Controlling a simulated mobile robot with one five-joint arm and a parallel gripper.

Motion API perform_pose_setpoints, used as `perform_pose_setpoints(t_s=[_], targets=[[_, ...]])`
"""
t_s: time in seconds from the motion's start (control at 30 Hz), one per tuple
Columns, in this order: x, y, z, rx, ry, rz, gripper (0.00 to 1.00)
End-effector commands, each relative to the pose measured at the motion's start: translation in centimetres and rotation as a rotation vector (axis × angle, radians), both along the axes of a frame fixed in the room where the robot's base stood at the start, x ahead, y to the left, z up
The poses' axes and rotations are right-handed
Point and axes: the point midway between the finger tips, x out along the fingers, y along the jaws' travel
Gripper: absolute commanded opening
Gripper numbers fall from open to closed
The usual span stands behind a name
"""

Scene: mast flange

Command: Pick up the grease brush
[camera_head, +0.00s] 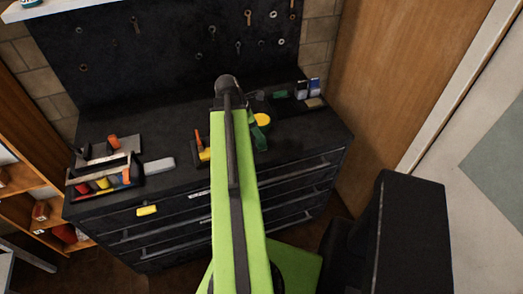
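I cannot pick out the grease brush with certainty. A thin upright orange-red piece (198,139) stands by a small yellow block (205,154) on the black bench top, just left of my green arm; it may be a handle, but it is too small to tell. My arm runs up the middle of the view over the bench to a dark rounded end. No gripper fingers show, and the arm hides part of the bench behind it.
The black drawer bench (185,180) has an open tool tray (105,174) at left, a grey block (159,166), a yellow round item (262,119) right of my arm, and small boxes (308,87) at back right. A dark pegboard (180,45) stands behind. Bare top lies between.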

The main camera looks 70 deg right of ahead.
Motion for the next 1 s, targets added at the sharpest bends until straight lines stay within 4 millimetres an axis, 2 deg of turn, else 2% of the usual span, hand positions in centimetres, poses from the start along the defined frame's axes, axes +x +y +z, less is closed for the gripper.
perform_pose_setpoints(t_s=[0.03, 0.17, 0.27, 0.53, 0.8, 1.0], targets=[[-0.2, -0.2, -1.1, 0.0, 0.0, 0.0, 0.56], [-0.3, -0.2, -0.9, 0.0, 0.0, 0.001, 0.56], [-0.3, -0.4, -1.5, 0.0, 0.0, 0.001, 0.56], [-1.1, -1.6, -5.8, 0.0, 0.0, -0.001, 0.56], [-1.3, -1.7, -5.6, 0.0, 0.0, 0.001, 0.56], [-1.3, -1.7, -5.6, 0.0, 0.0, 0.001, 0.3]])
